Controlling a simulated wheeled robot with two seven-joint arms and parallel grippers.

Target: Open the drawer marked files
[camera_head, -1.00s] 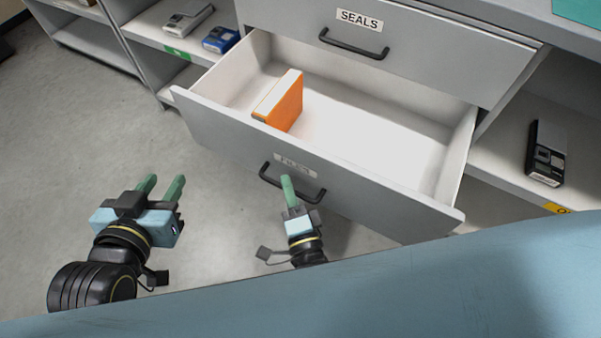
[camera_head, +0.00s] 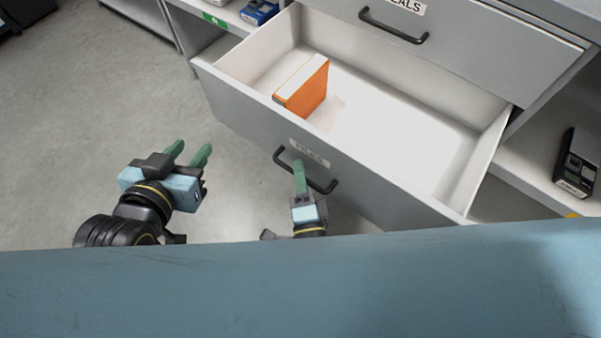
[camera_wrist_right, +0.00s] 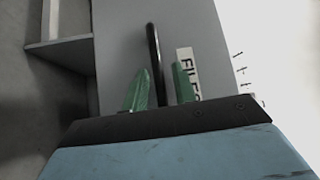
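The drawer marked FILES (camera_head: 240,122) stands pulled out from the grey cabinet, its white inside showing. Its label (camera_head: 310,153) is on the front panel, above a dark bar handle (camera_head: 325,187). My right gripper (camera_head: 299,165) is at this handle. In the right wrist view, the two green fingers (camera_wrist_right: 160,85) stand apart on either side of the handle bar (camera_wrist_right: 153,50), with small gaps showing. My left gripper (camera_head: 189,152) is open and empty over the floor, left of the drawer front.
An orange and white box (camera_head: 304,86) stands inside the open drawer. The SEALS drawer (camera_head: 470,50) above is shut. A dark device (camera_head: 575,165) lies on the shelf at right, and a blue device (camera_head: 260,11) on the shelf at upper left. The floor at left is clear.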

